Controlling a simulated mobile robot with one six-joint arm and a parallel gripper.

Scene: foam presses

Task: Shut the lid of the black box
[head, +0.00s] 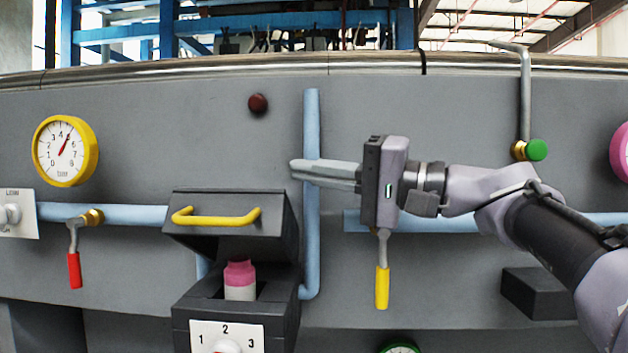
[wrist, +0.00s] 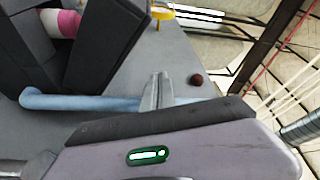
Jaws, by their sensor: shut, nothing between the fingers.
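The black box (head: 286,318) stands against the grey panel in the head view, with its lid (head: 190,203) raised. A yellow handle (head: 216,217) runs across the lid's front. A pink-and-white bottle (head: 239,280) stands inside the open box. In the wrist view, part of the box (wrist: 108,38) shows at the upper left with the bottle (wrist: 62,22), and the yellow handle (wrist: 172,18) shows at the top. My gripper (head: 292,168) is shut and empty, up and right of the lid and apart from it. Its closed fingers (wrist: 157,84) also show in the wrist view.
A light blue vertical pipe (head: 311,115) runs right of the box, behind my fingers. A yellow-handled valve (head: 382,285) hangs below my gripper. A dial (head: 226,338) is on the box front. A yellow gauge (head: 64,151) and red-handled valve (head: 74,268) are at left.

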